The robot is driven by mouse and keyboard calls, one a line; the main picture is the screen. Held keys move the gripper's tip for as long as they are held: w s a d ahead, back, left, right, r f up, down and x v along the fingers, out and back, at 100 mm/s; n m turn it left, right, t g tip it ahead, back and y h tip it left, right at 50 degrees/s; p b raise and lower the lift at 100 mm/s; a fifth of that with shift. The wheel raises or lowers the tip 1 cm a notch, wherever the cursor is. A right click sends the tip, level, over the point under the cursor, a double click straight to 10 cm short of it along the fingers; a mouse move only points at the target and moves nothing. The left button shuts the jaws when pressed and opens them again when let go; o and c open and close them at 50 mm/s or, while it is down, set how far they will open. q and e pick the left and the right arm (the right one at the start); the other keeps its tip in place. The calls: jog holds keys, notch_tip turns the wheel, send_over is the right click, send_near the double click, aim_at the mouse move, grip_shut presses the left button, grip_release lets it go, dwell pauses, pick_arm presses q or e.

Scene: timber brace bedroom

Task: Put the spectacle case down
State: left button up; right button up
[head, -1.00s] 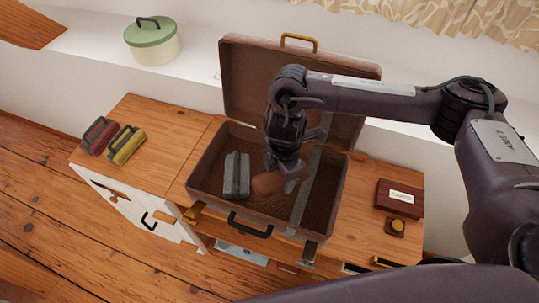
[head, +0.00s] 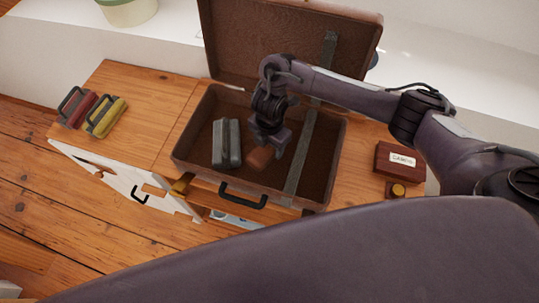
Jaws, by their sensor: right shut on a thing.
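The brown spectacle case (head: 259,159) is inside the open brown suitcase (head: 187,137), right of its middle. My right gripper (head: 270,140) reaches down into the suitcase from above and is shut on the case. The gripper hides part of the case. I cannot tell whether the case touches the suitcase floor. A grey block-shaped item (head: 227,143) lies in the suitcase just left of the case, with a small gap. My left gripper is not in view.
The suitcase lid stands raised at the back, and a grey strap (head: 300,157) crosses the right side. Red (head: 77,107) and yellow (head: 106,117) handled items lie on the wooden top at left. A dark red box (head: 398,158) sits at right.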

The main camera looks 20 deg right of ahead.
aim_at(270, 153)
jog(key=shift+f+b, duration=0.3)
jog(key=shift+f, duration=0.5)
notch_tip(270, 153, down, 3)
jog(key=shift+r+b, duration=0.15)
jog(key=shift+b, duration=0.75)
jog(key=shift+f, duration=0.2)
jog(key=shift+f, duration=0.15)
jog(key=o, duration=1)
